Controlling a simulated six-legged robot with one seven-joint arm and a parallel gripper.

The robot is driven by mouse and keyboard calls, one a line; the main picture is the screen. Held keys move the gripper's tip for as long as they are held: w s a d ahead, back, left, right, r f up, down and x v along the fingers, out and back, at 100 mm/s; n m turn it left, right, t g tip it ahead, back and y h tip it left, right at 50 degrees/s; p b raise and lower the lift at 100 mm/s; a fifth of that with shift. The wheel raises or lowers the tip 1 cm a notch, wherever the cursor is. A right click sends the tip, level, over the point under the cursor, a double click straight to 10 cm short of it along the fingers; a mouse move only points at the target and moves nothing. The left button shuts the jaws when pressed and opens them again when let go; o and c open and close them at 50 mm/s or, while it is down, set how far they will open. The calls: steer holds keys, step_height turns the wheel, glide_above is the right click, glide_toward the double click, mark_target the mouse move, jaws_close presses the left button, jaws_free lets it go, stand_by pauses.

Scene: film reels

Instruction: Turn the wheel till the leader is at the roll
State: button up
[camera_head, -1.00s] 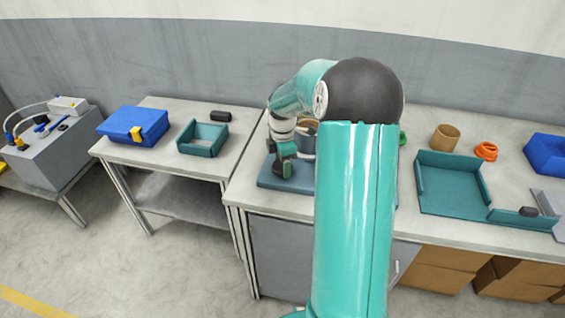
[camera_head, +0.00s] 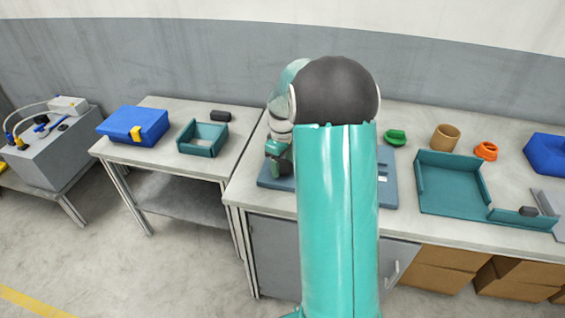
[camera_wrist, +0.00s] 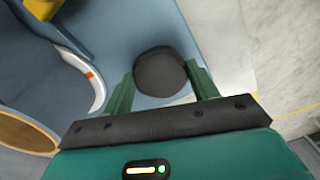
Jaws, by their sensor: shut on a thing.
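My gripper (camera_wrist: 162,88) has its two green fingers on either side of a dark round knob (camera_wrist: 160,70) in the wrist view and is shut on it. A white curved band (camera_wrist: 95,88) with a small orange-red mark (camera_wrist: 89,74) lies left of the knob. A brown round piece, perhaps the roll (camera_wrist: 22,132), shows at the lower left. I cannot make out the whole wheel, or which part is the leader. In the head view my gripper (camera_head: 279,165) is low over the blue-grey base plate (camera_head: 388,193); my arm hides most of the device.
Right of the plate are a green piece (camera_head: 396,137), a tan cylinder (camera_head: 446,137), an orange ring (camera_head: 486,151) and a teal tray (camera_head: 450,200). A blue case (camera_head: 134,126) and teal open box (camera_head: 203,139) stand on the left table. A yellow piece (camera_wrist: 42,8) shows in the wrist view.

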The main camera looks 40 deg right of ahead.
mark_target(282, 165)
steer(key=m, duration=0.6)
steer(key=shift+a+m, duration=0.1)
steer(key=shift+m, duration=0.2)
steer(key=m, duration=1)
steer(key=shift+m, duration=0.4)
steer(key=m, duration=0.5)
steer(key=shift+w+m, duration=0.1)
steer(key=shift+m, duration=0.3)
steer(key=o, duration=1)
steer(key=shift+c, duration=0.2)
step_height(282, 165, up, 14)
